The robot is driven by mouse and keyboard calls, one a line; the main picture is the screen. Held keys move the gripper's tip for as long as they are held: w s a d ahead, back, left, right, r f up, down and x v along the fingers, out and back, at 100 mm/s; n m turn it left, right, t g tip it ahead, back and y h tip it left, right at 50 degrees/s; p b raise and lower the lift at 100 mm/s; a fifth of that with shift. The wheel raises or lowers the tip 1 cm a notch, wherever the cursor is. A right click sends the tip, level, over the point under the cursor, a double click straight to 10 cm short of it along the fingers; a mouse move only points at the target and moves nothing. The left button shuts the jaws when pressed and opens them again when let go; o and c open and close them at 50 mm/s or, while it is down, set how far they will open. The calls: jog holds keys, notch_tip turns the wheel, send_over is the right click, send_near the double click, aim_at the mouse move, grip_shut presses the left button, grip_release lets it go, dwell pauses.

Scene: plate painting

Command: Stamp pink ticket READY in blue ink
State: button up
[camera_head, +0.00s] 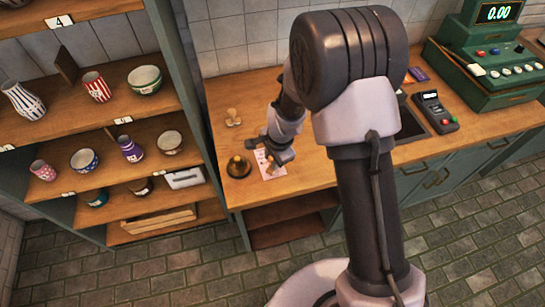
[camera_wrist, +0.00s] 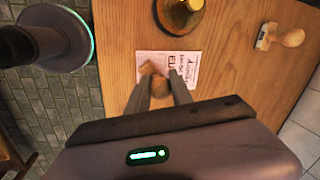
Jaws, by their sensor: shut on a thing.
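The pale pink ticket (camera_head: 262,158) lies on the wooden counter near its front left. In the wrist view the ticket (camera_wrist: 185,68) shows printed lines and large dark red letters that I cannot read fully. My gripper (camera_wrist: 160,98) is shut on a wooden stamp (camera_wrist: 158,86), whose block end is over the ticket's left part. I cannot tell whether the stamp touches the paper, and its face is hidden. My gripper also shows in the head view (camera_head: 280,160), right at the ticket.
A brass bell (camera_head: 238,167) on a dark base stands just left of the ticket. A card terminal (camera_head: 435,112) and a green cash register (camera_head: 490,65) are at the right. A small purple item (camera_head: 418,74) lies at the back. Shelves of pottery stand left.

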jog(key=shift+s+f+b, duration=0.1)
jog(key=shift+f+b, duration=0.5)
dwell(1.7)
jog(key=p+v, duration=0.2)
jog(key=w+p+v, duration=0.1)
jog(key=p+v, duration=0.1)
jog(key=a+p+v, duration=0.1)
jog(key=p+v, duration=0.1)
jog(key=v, duration=0.1)
jog(key=shift+w+d+r, duration=0.1)
jog(key=shift+w+r, duration=0.1)
jog(key=shift+r, duration=0.05)
jog(key=shift+f, duration=0.1)
